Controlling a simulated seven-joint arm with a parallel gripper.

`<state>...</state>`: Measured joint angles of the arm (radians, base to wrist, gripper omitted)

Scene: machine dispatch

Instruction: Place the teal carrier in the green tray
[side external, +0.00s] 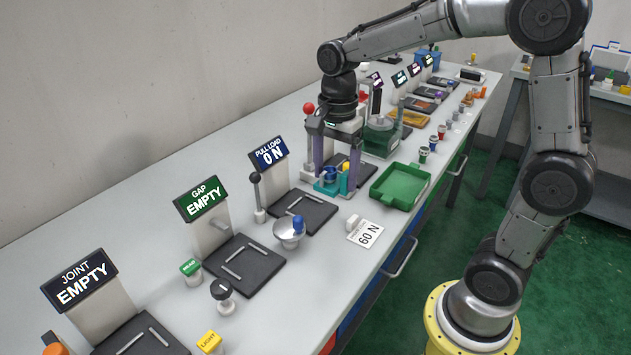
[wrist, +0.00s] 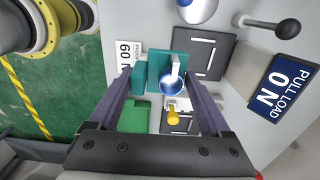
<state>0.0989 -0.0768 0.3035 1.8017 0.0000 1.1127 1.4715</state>
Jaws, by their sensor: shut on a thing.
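The teal carrier (side external: 344,184) is between the fingers of my gripper (side external: 336,176), which is shut on it. In the wrist view the teal carrier (wrist: 154,60) shows between the fingertips of my gripper (wrist: 160,80), with a blue round part and a pale upright piece on it. The fingers hide part of the carrier, and I cannot tell how high it is above the bench. The green tray (side external: 400,186) lies to the right of the carrier in the side view and looks empty. Part of the tray (wrist: 133,117) shows in the wrist view beside a finger.
A dark fixture plate (side external: 305,211) with a PULL LOAD sign (side external: 270,154) reading 0 N stands to the left. A 60 N card (side external: 365,233) lies in front. A green machine (side external: 380,138) stands behind. Several small coloured parts line the bench beyond the tray.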

